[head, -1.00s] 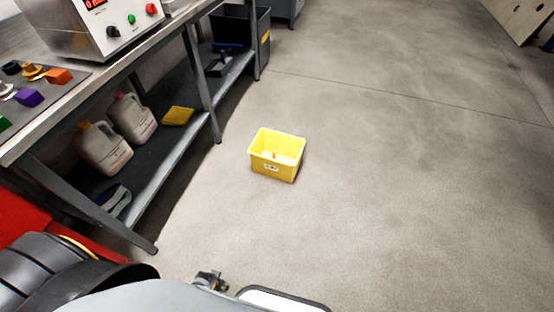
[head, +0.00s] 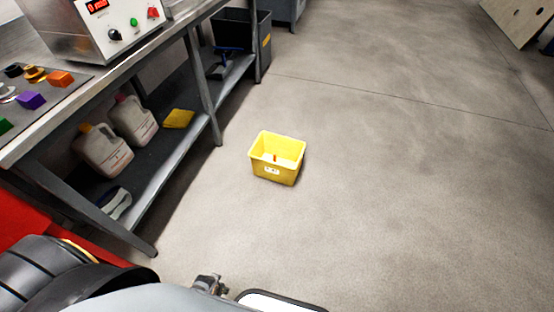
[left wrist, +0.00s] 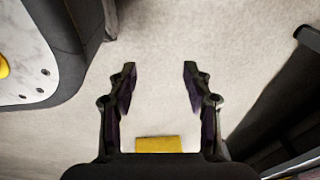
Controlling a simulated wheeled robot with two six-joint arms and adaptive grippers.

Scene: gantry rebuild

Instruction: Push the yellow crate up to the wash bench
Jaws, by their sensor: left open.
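The yellow crate (head: 276,158) stands upright on the concrete floor, right of the wash bench (head: 122,88), with a clear strip of floor between them. A small red thing shows inside it. In the left wrist view my left gripper (left wrist: 158,80) is open with nothing between its fingers, above pale floor. A yellow block-like patch (left wrist: 158,145) shows at the bottom of that view, partly hidden by the gripper body; I cannot tell what it is. In the head view neither gripper is clearly seen. My right gripper is not in view.
The bench's lower shelf holds two jugs (head: 104,150) (head: 134,120) and a yellow sponge-like piece (head: 179,118). A dark bin (head: 262,42) stands at the bench's far end. A wooden board (head: 518,20) is at the far right. The floor right of the crate is clear.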

